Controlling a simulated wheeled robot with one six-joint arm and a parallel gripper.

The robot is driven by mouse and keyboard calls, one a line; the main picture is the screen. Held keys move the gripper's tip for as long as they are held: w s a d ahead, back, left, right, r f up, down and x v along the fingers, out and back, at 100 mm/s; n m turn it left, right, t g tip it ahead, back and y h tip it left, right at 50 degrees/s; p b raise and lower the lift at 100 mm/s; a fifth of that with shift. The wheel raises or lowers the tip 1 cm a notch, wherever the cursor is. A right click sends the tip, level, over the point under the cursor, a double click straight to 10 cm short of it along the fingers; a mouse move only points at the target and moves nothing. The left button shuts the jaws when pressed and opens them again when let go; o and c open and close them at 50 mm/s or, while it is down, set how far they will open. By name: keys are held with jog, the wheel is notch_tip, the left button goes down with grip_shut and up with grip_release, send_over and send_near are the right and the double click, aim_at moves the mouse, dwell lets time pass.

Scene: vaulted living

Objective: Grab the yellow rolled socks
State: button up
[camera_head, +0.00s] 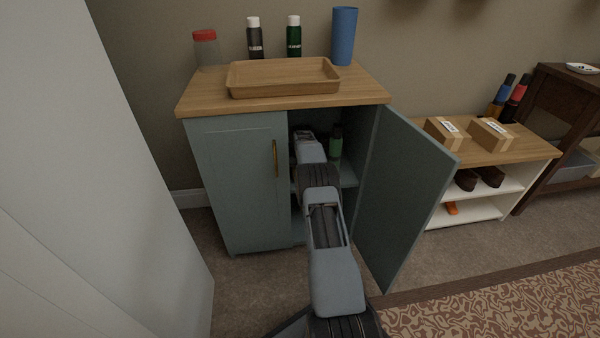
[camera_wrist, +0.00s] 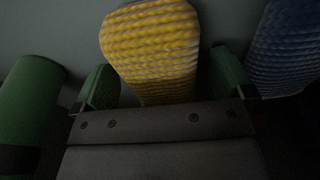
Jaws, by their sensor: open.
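The yellow rolled socks (camera_wrist: 152,45) show in the wrist view as a ribbed yellow roll. My gripper (camera_wrist: 165,80) is open, with one green-padded finger to the left of the yellow roll and one to the right. The lower end of the roll lies between the fingers, close to the dark gripper body. I cannot tell whether either finger touches it. In the head view my arm reaches through the open right side of the grey-green cabinet (camera_head: 235,180). The socks and the fingertips are hidden there.
A blue ribbed roll (camera_wrist: 290,45) lies just right of the right finger. A green cylinder (camera_wrist: 28,100) lies left of the left finger. The open cabinet door (camera_head: 405,190) stands right of my arm. A green bottle (camera_head: 336,142) stands inside the cabinet. A wooden tray (camera_head: 285,90) is on top.

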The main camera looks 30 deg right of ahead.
jog(key=c, duration=1)
